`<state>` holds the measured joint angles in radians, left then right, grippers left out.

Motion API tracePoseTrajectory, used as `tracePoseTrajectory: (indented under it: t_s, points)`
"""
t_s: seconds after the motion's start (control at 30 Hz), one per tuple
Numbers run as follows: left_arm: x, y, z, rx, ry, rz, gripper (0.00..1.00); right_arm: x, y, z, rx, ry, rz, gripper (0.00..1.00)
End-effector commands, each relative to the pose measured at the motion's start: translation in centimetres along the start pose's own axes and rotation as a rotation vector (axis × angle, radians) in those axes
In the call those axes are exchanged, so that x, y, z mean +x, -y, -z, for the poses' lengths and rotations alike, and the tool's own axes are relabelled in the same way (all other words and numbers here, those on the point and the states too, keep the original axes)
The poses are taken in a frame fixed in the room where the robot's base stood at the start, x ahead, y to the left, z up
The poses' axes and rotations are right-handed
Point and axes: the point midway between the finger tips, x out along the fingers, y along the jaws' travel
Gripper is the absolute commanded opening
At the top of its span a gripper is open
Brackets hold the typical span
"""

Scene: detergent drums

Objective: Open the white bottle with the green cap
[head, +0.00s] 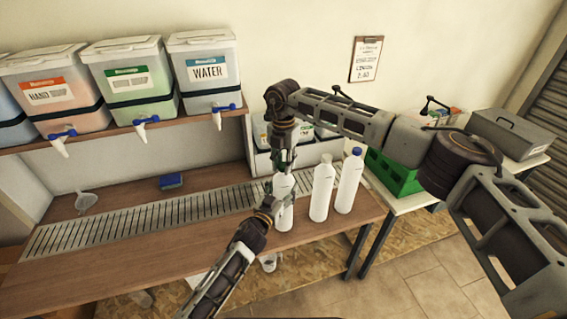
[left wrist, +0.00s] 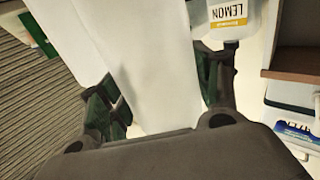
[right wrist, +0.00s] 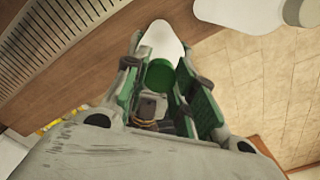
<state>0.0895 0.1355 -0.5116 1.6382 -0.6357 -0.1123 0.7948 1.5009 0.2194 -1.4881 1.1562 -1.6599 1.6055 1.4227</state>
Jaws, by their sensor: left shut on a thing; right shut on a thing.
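The white bottle (head: 286,218) stands upright at the front edge of the counter. My left gripper (head: 273,206) is shut around its body from the front left; the white body also fills the middle of the left wrist view (left wrist: 150,60). My right gripper (head: 284,166) reaches down from above onto the bottle's top. In the right wrist view the green cap (right wrist: 160,74) sits between the fingers of this gripper, with the white bottle shoulder (right wrist: 161,40) beyond it. The cap is hidden by the gripper in the head view. Whether it has turned cannot be seen.
A white bottle with a white cap (head: 322,190) and one with a blue cap (head: 348,182) stand close to the right. Dispenser tanks (head: 205,75) line the shelf behind. A slotted drain strip (head: 130,220) runs along the counter; its left part is mostly clear.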

Motion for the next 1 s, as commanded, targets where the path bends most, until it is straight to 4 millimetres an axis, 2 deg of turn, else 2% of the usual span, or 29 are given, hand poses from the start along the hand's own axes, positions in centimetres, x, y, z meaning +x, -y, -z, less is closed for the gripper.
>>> tracePoseTrajectory:
  t_s: [1.0]
  points:
    - [-0.03,-0.13,-0.03,0.000,0.000,-0.002,0.00,-0.11,-0.06,-0.08,-0.810,0.003,-0.001,0.00]
